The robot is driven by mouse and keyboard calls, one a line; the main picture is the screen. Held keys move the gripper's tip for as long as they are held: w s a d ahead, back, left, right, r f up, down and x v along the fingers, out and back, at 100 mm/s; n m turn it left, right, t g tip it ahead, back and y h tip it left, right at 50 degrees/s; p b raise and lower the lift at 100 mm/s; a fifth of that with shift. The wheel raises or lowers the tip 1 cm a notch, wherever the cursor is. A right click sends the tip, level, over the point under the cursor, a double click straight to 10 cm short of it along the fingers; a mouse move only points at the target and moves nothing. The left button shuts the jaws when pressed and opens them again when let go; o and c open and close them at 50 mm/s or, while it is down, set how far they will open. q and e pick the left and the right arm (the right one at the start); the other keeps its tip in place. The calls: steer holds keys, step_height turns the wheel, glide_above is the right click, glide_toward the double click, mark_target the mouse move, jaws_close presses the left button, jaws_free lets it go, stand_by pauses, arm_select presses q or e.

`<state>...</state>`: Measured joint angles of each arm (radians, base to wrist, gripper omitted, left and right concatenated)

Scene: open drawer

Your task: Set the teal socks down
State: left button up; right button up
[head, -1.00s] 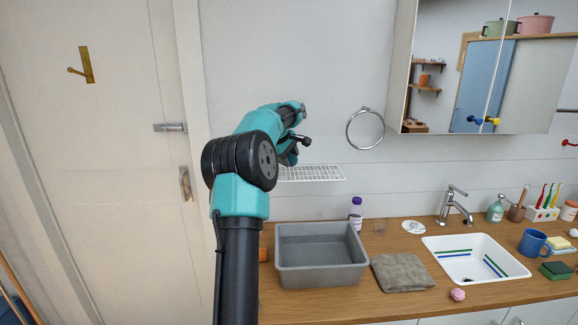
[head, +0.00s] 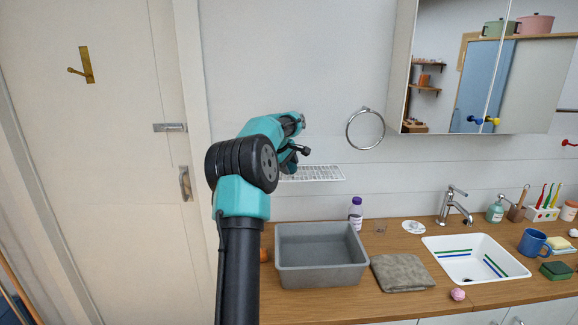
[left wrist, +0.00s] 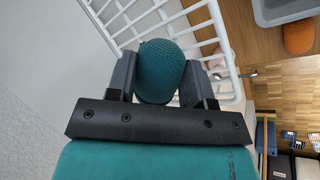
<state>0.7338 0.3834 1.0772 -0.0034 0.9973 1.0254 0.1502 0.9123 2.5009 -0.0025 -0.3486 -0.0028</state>
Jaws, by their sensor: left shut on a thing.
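The teal socks (left wrist: 160,72) are a rounded, rolled bundle between the two fingers of my left gripper (left wrist: 158,62) in the left wrist view. The gripper is shut on them. Behind them is a white wire rack (left wrist: 172,18); it also shows on the wall in the head view (head: 318,173). There my left gripper (head: 289,163) is at the rack's left end, mostly hidden by my own arm. I cannot tell whether the socks touch the rack. My right gripper is not in view.
Below the rack, a grey bin (head: 322,282) stands on the wooden counter (head: 408,240). Beside it are a folded grey cloth (head: 403,272) and a purple-capped bottle (head: 355,215). A towel ring (head: 383,133) hangs right of the rack. The rack's right part looks empty.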

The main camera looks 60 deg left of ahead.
arm_select(q)
steer(key=o, duration=0.9)
steer(key=shift+f, duration=0.15)
steer(key=v, duration=1.2)
steer(key=shift+r, duration=0.2)
